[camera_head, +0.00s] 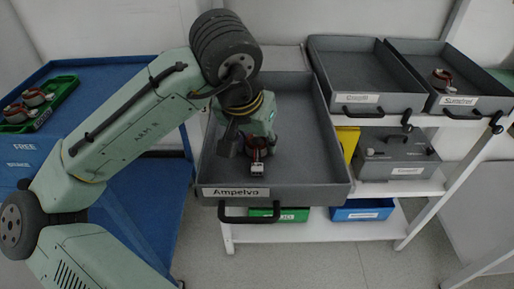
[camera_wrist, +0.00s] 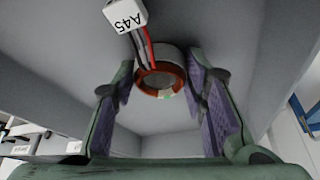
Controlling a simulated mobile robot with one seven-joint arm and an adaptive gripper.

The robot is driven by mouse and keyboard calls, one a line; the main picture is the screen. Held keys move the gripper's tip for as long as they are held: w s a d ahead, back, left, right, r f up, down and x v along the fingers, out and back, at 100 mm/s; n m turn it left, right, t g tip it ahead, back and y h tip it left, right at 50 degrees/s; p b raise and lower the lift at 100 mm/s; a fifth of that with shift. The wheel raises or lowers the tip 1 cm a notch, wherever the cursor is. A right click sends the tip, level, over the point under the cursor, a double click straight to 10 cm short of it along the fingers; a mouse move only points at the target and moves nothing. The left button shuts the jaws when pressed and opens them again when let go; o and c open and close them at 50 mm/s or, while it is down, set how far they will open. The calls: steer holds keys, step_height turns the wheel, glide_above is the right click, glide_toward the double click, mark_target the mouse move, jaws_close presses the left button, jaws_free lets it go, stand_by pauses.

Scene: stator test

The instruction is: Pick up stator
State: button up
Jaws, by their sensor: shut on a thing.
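A stator (camera_head: 258,146) with a copper-coloured winding, wires and a white connector is in the grey tray labelled Ampelvo (camera_head: 300,165). In the wrist view the stator (camera_wrist: 160,80) sits between the two fingers, its red and dark wires running up to a white tag marked A45 (camera_wrist: 125,15). My gripper (camera_head: 246,145) reaches down into the tray and is shut on the stator; in the wrist view the gripper (camera_wrist: 163,95) has a purple-padded finger on each side of it. Part of the stator is hidden behind the gripper in the head view.
Two more grey trays stand at the right; the one labelled Sumstrel (camera_head: 462,84) holds another stator (camera_head: 442,78). A green tray (camera_head: 62,92) with stators lies on the blue table (camera_head: 110,70) at the left. Green and blue bins (camera_head: 362,211) are below.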

steer(key=shift+c, duration=0.9)
